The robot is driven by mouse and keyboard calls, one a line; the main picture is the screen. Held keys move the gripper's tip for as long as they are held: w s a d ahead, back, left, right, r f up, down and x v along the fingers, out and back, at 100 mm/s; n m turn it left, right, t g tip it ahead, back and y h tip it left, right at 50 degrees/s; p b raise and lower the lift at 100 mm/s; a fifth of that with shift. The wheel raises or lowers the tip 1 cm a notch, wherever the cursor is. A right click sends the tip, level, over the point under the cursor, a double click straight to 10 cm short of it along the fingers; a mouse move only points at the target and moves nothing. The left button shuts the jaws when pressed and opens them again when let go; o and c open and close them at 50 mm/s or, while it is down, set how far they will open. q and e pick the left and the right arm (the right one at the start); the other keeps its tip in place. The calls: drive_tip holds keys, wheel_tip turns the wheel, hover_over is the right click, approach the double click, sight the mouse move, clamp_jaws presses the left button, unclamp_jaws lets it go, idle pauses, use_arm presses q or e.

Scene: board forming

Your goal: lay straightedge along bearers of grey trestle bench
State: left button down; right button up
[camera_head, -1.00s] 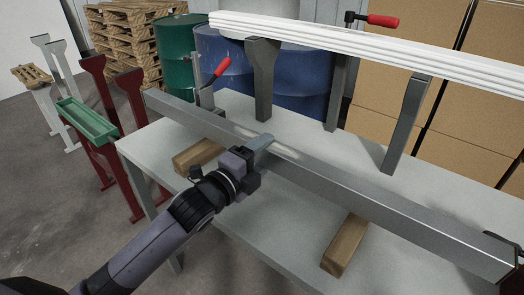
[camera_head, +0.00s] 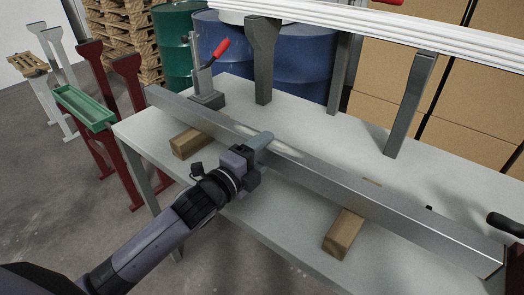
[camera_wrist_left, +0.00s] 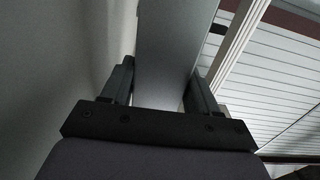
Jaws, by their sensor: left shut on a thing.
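The straightedge is a long grey metal bar (camera_head: 335,187) running from upper left to lower right over the grey trestle bench (camera_head: 290,235). Two wooden bearers lie crosswise beneath it, the left bearer (camera_head: 192,142) and the right bearer (camera_head: 343,235). A bit of the right bearer shows beyond the bar. I cannot tell whether the bar touches them. My left gripper (camera_head: 258,148) is shut on the bar left of its middle; the left wrist view shows the bar (camera_wrist_left: 170,60) between the fingers. A dark part at the right edge may be my right gripper; its jaws cannot be made out.
A red-handled clamp (camera_head: 207,90) stands on the bench behind the bar's left end. Dark uprights (camera_head: 408,105) carry a white ribbed beam (camera_head: 370,38) behind. A black knob (camera_head: 505,224) is at right. Red trestles with a green tray (camera_head: 85,107), drums and cartons stand around.

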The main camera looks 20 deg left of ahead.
idle(0.6)
use_arm(q)
drive_tip(key=shift+c, duration=1.3)
unclamp_jaws()
drive_tip(key=shift+o, duration=1.3)
drive_tip(key=shift+f, duration=0.4)
drive_tip(key=shift+r, duration=0.1)
drive_tip(key=shift+b+v, duration=0.4)
drive_tip(key=shift+v, duration=3.2)
